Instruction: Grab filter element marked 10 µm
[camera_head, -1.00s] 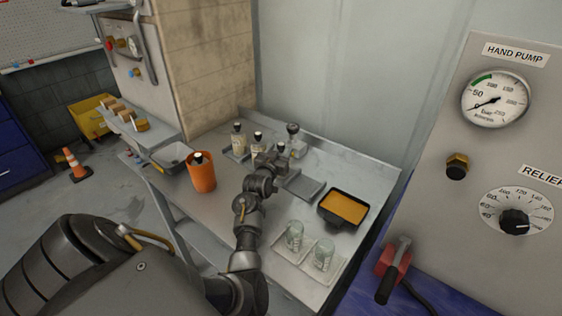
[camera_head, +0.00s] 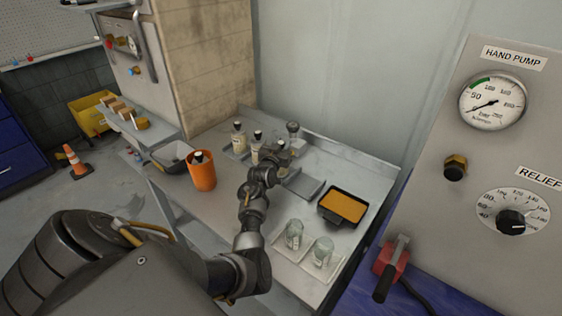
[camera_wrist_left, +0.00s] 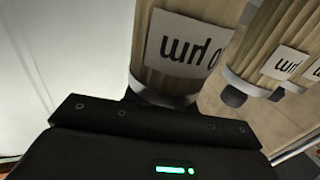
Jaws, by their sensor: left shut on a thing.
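My left gripper (camera_head: 276,158) reaches over the bench among the filter elements. In the left wrist view, its dark jaw body (camera_wrist_left: 150,130) is shut on a pleated tan filter element (camera_wrist_left: 172,75). That element's white label appears upside down and shows "µm" and a 0; the rest of the number is hidden. More pleated elements (camera_wrist_left: 278,45) with "µm" labels stand close beside it, their numbers cut off. In the head view, dark-capped elements (camera_head: 239,141) and (camera_head: 256,148) stand left of the gripper. The held one is mostly hidden by the gripper there. My right gripper is not in view.
An orange canister (camera_head: 202,174) stands on the bench left of my arm. A black tray with amber contents (camera_head: 343,207) and two glass jars (camera_head: 294,234) are to the right. A grey plate (camera_head: 305,186) lies between. The pump panel (camera_head: 470,200) rises at the right.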

